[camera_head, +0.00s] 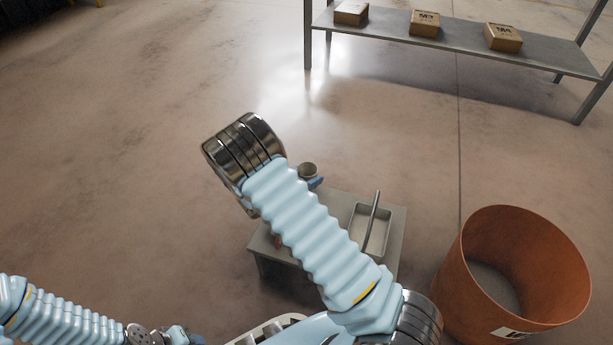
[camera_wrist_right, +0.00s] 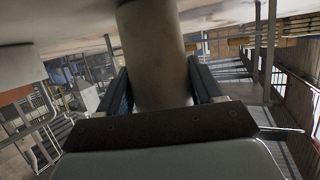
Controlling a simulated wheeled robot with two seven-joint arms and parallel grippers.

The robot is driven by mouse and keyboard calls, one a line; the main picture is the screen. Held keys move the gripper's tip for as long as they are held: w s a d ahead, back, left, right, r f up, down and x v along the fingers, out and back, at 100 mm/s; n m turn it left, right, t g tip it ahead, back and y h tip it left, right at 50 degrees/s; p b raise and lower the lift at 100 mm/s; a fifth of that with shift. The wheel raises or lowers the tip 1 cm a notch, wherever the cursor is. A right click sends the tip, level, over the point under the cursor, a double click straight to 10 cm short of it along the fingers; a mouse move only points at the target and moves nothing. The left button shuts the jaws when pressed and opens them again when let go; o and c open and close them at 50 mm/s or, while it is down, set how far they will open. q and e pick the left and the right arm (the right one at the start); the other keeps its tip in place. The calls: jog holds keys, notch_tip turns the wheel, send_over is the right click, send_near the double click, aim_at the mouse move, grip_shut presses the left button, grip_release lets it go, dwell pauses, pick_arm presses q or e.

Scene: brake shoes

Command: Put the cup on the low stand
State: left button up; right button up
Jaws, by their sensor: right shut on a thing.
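The cup (camera_head: 308,168) is a small grey-beige round vessel, seen mouth up near the far edge of the low stand (camera_head: 397,222). My right gripper (camera_head: 316,182) is shut on it; only a blue finger shows there, the rest lies behind my right arm. In the right wrist view the cup (camera_wrist_right: 152,45) stands between the two dark blue fingers (camera_wrist_right: 160,85). I cannot tell whether the cup touches the stand or hangs above it. My left gripper (camera_head: 188,337) is at the bottom edge, mostly cut off.
A shallow metal tray (camera_head: 357,212) with a long grey bar (camera_head: 372,222) across it sits on the stand's right side. An orange bin (camera_head: 468,290) stands to the right. A shelf (camera_head: 460,40) with 3 cardboard boxes (camera_head: 424,22) is behind. The floor to the left is clear.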

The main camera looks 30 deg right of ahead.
jog(key=shift+f, duration=0.1)
jog(key=o, duration=1)
jog(key=shift+o, duration=0.2)
jog(key=shift+r, duration=0.25)
jog(key=p+v, duration=0.2)
jog(key=v, duration=1)
